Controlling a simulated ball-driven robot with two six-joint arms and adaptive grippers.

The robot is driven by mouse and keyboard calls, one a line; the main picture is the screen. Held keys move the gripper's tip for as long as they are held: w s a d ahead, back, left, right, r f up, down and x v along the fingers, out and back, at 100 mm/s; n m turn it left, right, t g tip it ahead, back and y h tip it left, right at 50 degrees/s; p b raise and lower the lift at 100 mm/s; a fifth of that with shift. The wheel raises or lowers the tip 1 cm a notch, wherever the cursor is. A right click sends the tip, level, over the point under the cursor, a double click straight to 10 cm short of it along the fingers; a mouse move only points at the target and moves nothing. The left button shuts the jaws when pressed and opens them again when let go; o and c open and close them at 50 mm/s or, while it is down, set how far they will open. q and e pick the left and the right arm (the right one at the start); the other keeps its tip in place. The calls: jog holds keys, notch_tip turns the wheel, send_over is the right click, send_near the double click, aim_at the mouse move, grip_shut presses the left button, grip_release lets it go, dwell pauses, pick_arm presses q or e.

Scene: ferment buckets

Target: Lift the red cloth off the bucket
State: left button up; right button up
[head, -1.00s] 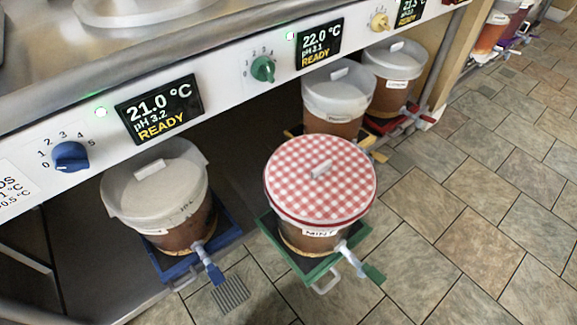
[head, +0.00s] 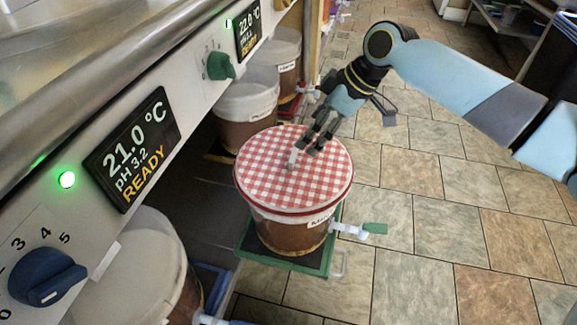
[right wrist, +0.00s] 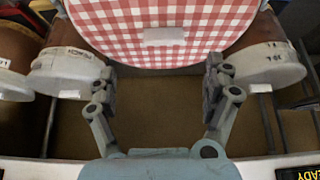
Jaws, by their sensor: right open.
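The red-and-white checked cloth (head: 265,180) lies over the top of a brown bucket (head: 285,238), with a red rim around its edge. A small white handle (head: 293,158) stands up in the middle of the cloth. My right gripper (head: 314,138) is over the cloth's far right part, close to the handle. In the right wrist view its fingers (right wrist: 160,78) are spread with nothing between them. The cloth (right wrist: 115,25) and its white handle (right wrist: 164,37) show just beyond the fingertips. Contact cannot be told. My left gripper is not in view.
The bucket stands on a green tray (head: 318,268), its green-handled tap (head: 375,228) pointing right. A pale-lidded bucket (head: 130,270) is at the near left, and others (head: 247,98) stand behind. The counter front (head: 195,85) overhangs on the left. Tiled floor (head: 430,200) is open on the right.

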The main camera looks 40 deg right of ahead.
aim_at(294, 153)
jog(key=b+x, duration=0.1)
jog(key=x, duration=0.2)
jog(key=shift+f, duration=0.1)
jog(key=shift+w+a+f+b, duration=0.1)
jog(key=shift+a+f+b, duration=0.2)
jog(key=shift+f, duration=0.3)
jog(key=shift+w+a+f+b, duration=0.15)
jog(key=shift+f+b, duration=0.15)
jog(key=shift+f, duration=0.25)
jog(key=shift+b+x, duration=0.5)
jog(key=shift+x, duration=0.65)
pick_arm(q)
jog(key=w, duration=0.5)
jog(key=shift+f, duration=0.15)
pick_arm(e)
jog(key=c, duration=1.3)
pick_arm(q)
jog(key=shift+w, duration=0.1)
